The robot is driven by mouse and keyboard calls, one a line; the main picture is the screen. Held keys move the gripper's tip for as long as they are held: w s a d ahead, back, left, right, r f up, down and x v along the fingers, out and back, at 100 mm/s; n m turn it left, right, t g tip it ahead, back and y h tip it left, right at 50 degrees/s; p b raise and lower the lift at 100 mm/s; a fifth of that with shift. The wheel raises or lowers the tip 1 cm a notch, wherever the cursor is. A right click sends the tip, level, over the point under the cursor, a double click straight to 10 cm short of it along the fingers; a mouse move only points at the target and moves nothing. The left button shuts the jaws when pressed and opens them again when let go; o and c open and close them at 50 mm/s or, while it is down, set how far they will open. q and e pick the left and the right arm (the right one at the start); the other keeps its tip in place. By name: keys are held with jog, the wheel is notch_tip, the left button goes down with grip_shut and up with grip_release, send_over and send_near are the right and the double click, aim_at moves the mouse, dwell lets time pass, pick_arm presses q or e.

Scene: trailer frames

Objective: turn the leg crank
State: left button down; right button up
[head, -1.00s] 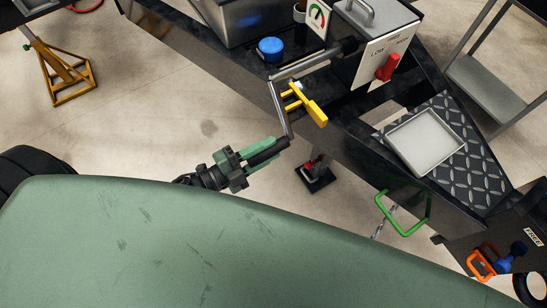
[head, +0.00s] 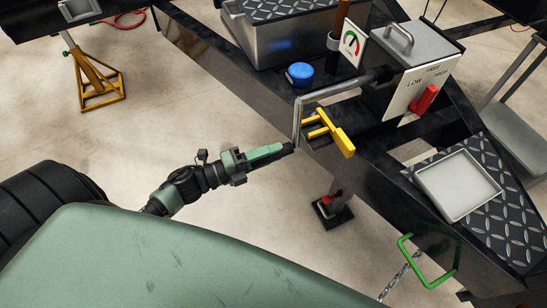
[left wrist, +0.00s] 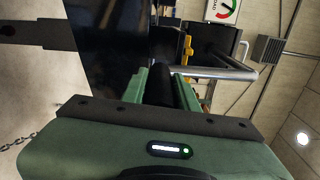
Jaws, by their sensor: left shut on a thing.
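The leg crank (head: 330,95) is a grey bent rod that runs left from the gearbox, then turns down toward the viewer in the head view. Its dark hand grip is at the free end. My left gripper (head: 270,153) is shut on this grip, left of the yellow bracket. In the left wrist view the dark grip (left wrist: 167,85) lies between the two green fingers, and the grey rod (left wrist: 212,72) shows beyond. The gearbox (head: 415,62) has a red lever (head: 425,99) beside the LOW and HIGH marks. My right gripper is not in view.
A yellow bracket (head: 336,134) stands close to the crank. A grey tray (head: 458,186) and green handle (head: 427,262) are at right. A yellow jack stand (head: 92,75) stands at far left.

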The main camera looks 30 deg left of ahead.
pick_arm(q)
jog(key=shift+w+a+r, duration=0.1)
jog(key=shift+w+a, duration=0.1)
jog(key=shift+a, duration=0.05)
jog(key=c, duration=1.1)
grip_release()
jog(key=shift+s+a, duration=0.1)
jog(key=shift+s, duration=0.15)
jog(key=v, duration=0.7)
jog(key=shift+a, duration=0.15)
jog(key=shift+s, duration=0.1)
